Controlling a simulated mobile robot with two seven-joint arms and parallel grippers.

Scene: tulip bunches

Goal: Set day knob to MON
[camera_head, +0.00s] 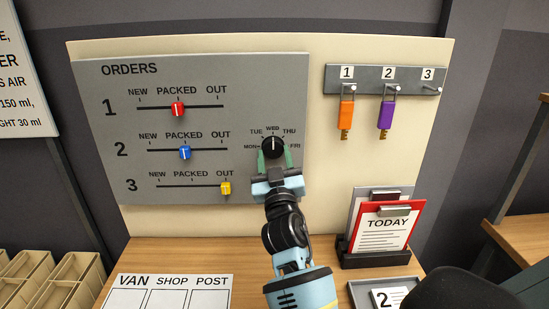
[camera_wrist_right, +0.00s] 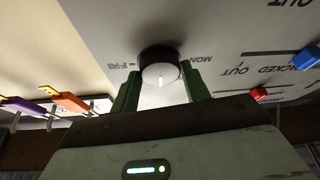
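The day knob (camera_head: 272,147) is a round black dial on the lower right of the grey ORDERS panel (camera_head: 240,75). MON is at its left, TUE, WED and THU are above, and FRI is at its right. Its white mark points up, toward WED. My right gripper (camera_head: 274,159) reaches up from below, with one green finger on each side of the knob. The right wrist view shows the knob's pale face (camera_wrist_right: 160,73) between the fingertips (camera_wrist_right: 160,70). Whether both fingers press on it is not clear. My left gripper is out of view.
Red (camera_head: 178,109), blue (camera_head: 185,153) and yellow (camera_head: 226,188) sliders sit left of the knob. Orange (camera_head: 346,114) and purple (camera_head: 386,116) key tags hang at the right. A red TODAY clipboard (camera_head: 386,228) stands below them, near my right arm.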

